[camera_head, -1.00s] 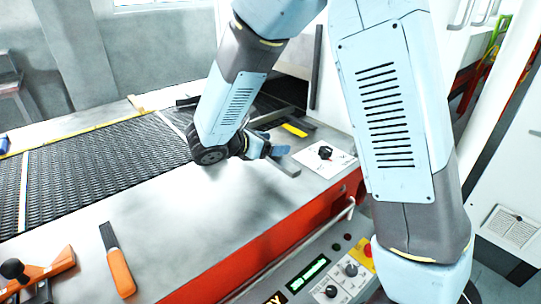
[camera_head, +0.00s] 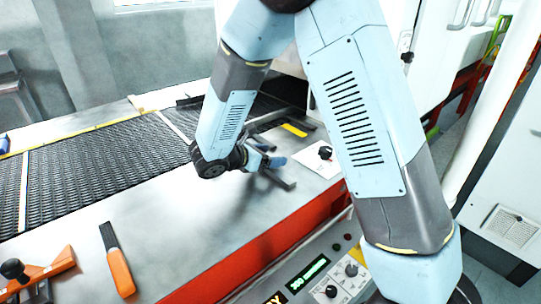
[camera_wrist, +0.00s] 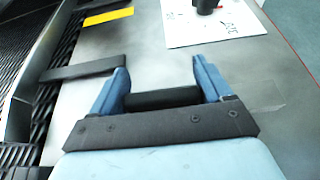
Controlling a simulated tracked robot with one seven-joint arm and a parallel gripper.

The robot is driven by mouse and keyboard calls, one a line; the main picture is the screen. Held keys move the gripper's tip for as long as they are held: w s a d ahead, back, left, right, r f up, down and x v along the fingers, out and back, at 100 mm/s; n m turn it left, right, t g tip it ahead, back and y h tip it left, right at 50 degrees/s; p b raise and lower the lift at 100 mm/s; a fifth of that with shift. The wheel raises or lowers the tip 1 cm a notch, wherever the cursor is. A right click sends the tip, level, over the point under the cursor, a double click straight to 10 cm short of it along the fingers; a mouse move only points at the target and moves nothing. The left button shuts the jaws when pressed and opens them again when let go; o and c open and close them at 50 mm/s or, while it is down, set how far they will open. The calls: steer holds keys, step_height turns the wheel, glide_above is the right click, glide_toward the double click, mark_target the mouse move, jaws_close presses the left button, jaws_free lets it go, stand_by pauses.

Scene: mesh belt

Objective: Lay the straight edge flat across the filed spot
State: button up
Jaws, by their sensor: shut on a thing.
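A dark bar, which I take to be the straight edge (camera_wrist: 162,98), lies between the two blue fingers of my gripper (camera_wrist: 163,75) in the wrist view. My gripper is shut on it. In the head view a dark bar (camera_head: 280,181) shows just below my gripper (camera_head: 271,160), over the metal deck; I cannot tell whether it touches. My forearm hides part of this area. I cannot pick out the filed spot for certain; the deck shows only a faint pale patch (camera_wrist: 264,98) right of the gripper in the wrist view.
The black mesh belt (camera_head: 110,160) runs along the left. A grey bar (camera_wrist: 75,69) shows beside the left finger. A yellow strip (camera_head: 295,130) and a white panel with a knob (camera_wrist: 207,22) lie beyond. An orange-handled tool (camera_head: 119,270) lies front left. The middle deck is clear.

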steer(key=o, duration=1.3)
steer(key=v, duration=1.2)
steer(key=shift+r, duration=0.1)
steer(key=s+d+r+m+g+y, duration=0.1)
steer(key=s+d+r+m+g, duration=0.1)
steer(key=d+r+m, duration=0.3)
steer(key=s+d+r+m+g+y, duration=0.1)
steer(key=d+m+g, duration=0.15)
steer(key=d, duration=0.55)
steer(key=s+d+r+m+g+y, duration=0.1)
steer(key=s+d+r+m+g, duration=0.1)
steer(key=d+r+m, duration=0.3)
steer(key=s+d+r+m+t+y, duration=0.1)
steer(key=s+d+m+y, duration=0.1)
steer(key=s+d+m, duration=0.1)
steer(key=s+d+r+m+t+y, duration=0.1)
steer(key=s+d+r+m+y, duration=0.1)
steer(key=s+d+m+y, duration=0.1)
steer(key=s+d+r+m+t+y, duration=0.2)
steer(key=s+d+m, duration=0.3)
steer(key=s+m, duration=0.1)
steer(key=shift+s+m+y, duration=0.25)
steer(key=shift+m+y, duration=0.15)
steer(key=shift+m, duration=0.05)
